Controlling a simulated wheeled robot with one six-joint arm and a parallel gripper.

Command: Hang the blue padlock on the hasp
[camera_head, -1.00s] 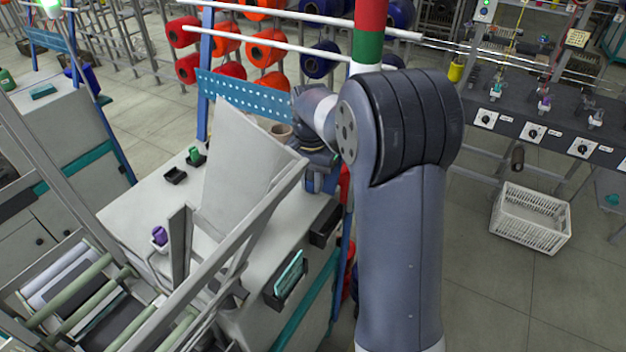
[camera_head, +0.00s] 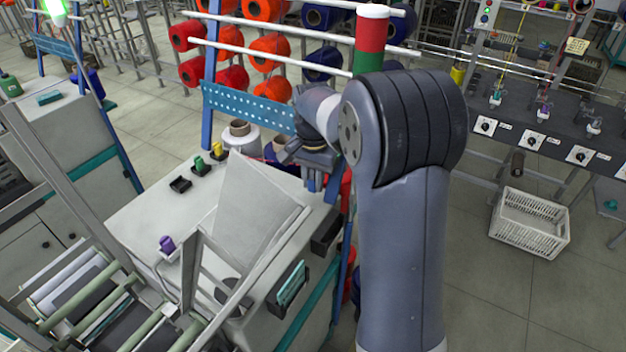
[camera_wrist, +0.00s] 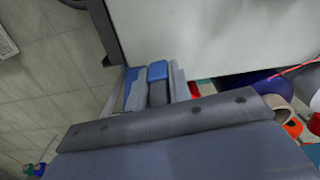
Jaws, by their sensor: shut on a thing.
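My gripper (camera_wrist: 150,88) shows in the wrist view, its fingers shut on a small blue block (camera_wrist: 158,70), which I take to be the blue padlock. The fingers cover most of it, and I cannot see its shackle. In the head view my gripper (camera_head: 313,178) hangs beside the right end of the grey machine, partly behind my arm. The padlock cannot be made out there. I cannot make out the hasp in either view.
A tilted pale panel (camera_head: 250,200) and grey bars stand over the machine top (camera_head: 135,215), left of my gripper. A pale surface (camera_wrist: 210,35) lies beyond the fingers in the wrist view. Cones (camera_head: 240,140) and bobbins stand behind. A white crate (camera_head: 530,222) sits on the floor right.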

